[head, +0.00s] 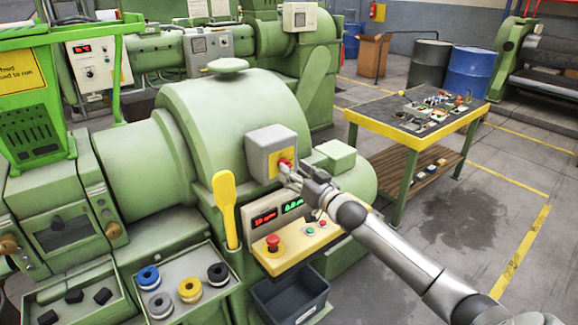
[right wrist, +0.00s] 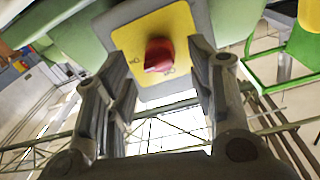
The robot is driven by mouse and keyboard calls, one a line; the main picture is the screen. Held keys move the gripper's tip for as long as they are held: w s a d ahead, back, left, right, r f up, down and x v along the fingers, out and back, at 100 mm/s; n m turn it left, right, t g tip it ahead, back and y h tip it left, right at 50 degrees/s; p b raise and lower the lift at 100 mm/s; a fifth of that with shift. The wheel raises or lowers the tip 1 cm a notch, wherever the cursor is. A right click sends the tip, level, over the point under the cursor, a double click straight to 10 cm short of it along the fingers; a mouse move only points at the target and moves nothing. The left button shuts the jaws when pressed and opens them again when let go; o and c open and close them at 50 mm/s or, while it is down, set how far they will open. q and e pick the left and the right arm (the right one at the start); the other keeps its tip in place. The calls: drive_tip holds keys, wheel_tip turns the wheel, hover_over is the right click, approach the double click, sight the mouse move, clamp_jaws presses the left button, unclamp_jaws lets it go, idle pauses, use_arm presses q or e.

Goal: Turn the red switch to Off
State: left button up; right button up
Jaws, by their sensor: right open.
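The red switch (head: 285,162) is a small red knob on a yellow plate, on the front of a grey box (head: 265,150) mounted on the green extruder. In the right wrist view the red switch (right wrist: 159,55) sits on its yellow plate (right wrist: 180,30), ahead of and between my fingers. My right gripper (head: 296,174) is at the switch in the head view, with its fingers partly covering the plate. In the wrist view my right gripper (right wrist: 162,72) is open, one finger on each side of the knob. I cannot tell whether the fingers touch it. My left gripper is out of view.
Below is a control panel with a red mushroom button (head: 273,241) and lit displays (head: 265,218). A yellow paddle-shaped handle (head: 226,205) stands left of it. A dark bin (head: 290,298) is underneath. A yellow-edged table (head: 420,118) with parts stands at right; the floor nearby is open.

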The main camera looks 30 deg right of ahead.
drive_tip(key=shift+w, duration=1.55)
drive_tip(key=c, duration=1)
drive_tip(key=shift+c, duration=0.2)
